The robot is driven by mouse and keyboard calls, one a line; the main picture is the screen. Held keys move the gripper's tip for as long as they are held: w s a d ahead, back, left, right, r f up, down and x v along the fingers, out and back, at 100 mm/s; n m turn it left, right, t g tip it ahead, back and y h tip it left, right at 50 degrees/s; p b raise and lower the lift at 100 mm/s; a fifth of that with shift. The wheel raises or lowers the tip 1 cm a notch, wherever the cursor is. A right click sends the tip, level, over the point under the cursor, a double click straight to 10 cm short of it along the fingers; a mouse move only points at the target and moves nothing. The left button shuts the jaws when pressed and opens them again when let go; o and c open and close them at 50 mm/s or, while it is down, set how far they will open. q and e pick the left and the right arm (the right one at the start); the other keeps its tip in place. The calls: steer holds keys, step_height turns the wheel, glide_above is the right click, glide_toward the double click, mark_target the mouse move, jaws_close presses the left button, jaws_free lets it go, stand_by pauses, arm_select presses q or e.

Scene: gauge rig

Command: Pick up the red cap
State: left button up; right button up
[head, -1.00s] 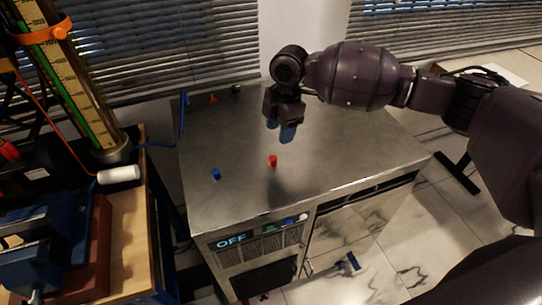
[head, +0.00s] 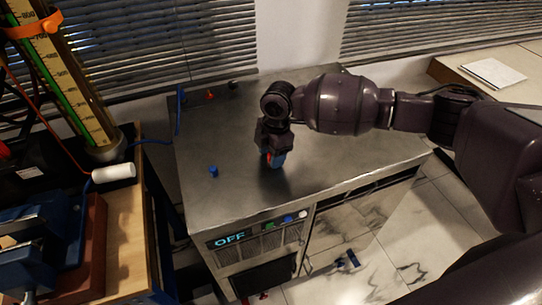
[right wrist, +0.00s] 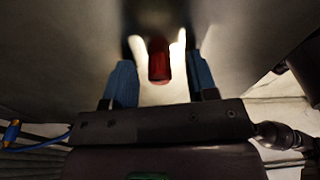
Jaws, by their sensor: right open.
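The red cap (right wrist: 159,62) stands between the two blue fingers of my right gripper (right wrist: 163,85) in the right wrist view, with a gap on each side. The right gripper is open. It is around the cap but not closed on it. My left gripper is not in view.
A small blue cap (head: 213,171) stands on the cabinet top to the left. A small orange-red piece (head: 210,95) lies near the back edge. A wooden bench (head: 125,235) with a white cylinder (head: 113,172) is at the left. The right part of the top is clear.

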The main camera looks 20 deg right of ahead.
steer(key=shift+c, duration=0.3)
steer(key=shift+r, duration=0.1)
jaws_close()
